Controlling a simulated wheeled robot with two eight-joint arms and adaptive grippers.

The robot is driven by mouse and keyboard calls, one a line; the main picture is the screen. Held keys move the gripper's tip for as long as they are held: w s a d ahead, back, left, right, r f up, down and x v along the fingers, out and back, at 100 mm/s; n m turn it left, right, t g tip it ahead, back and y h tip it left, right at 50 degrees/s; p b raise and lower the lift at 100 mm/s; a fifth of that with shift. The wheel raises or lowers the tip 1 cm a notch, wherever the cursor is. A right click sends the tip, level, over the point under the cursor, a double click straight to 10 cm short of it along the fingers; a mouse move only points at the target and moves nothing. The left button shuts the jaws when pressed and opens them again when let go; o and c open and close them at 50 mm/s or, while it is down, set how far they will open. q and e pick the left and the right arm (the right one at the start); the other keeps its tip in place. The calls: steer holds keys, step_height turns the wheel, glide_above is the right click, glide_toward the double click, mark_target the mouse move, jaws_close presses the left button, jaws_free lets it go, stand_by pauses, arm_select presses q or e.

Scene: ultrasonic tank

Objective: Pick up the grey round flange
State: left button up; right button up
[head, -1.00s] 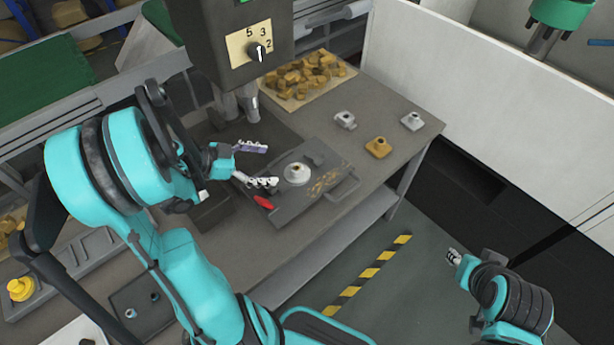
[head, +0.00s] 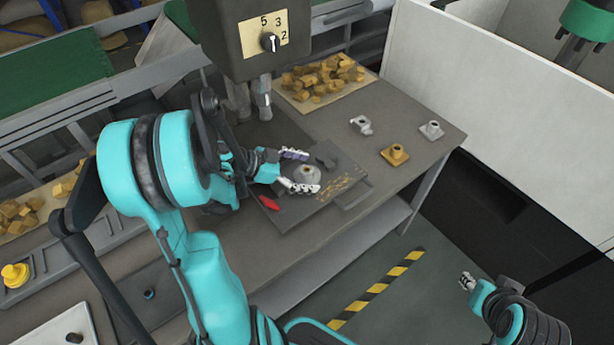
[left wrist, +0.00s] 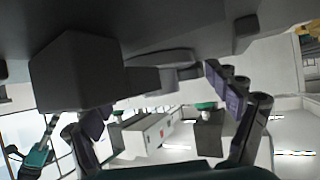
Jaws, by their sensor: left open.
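The grey round flange (head: 307,173), pale with a raised centre, sits on the dark grey tray (head: 289,215) on the bench. My left gripper (head: 306,171) is open, with one finger on the far side of the flange and one on the near side, partly covering it. Whether the fingers touch it, I cannot tell. In the left wrist view the two fingers of my left gripper (left wrist: 165,115) are spread apart; I cannot make out the flange for certain there. My right gripper (head: 467,281) is small at the lower right, away from the bench; its jaw state is unclear.
A machine head with a dial (head: 269,42) hangs behind. Gold (head: 394,154), grey (head: 361,125) and light grey (head: 431,130) parts stand at the right. Brown chunks (head: 322,76) lie at the back.

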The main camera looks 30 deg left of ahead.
arm_select(q)
steer(key=c, duration=1.3)
steer(key=shift+r, duration=0.15)
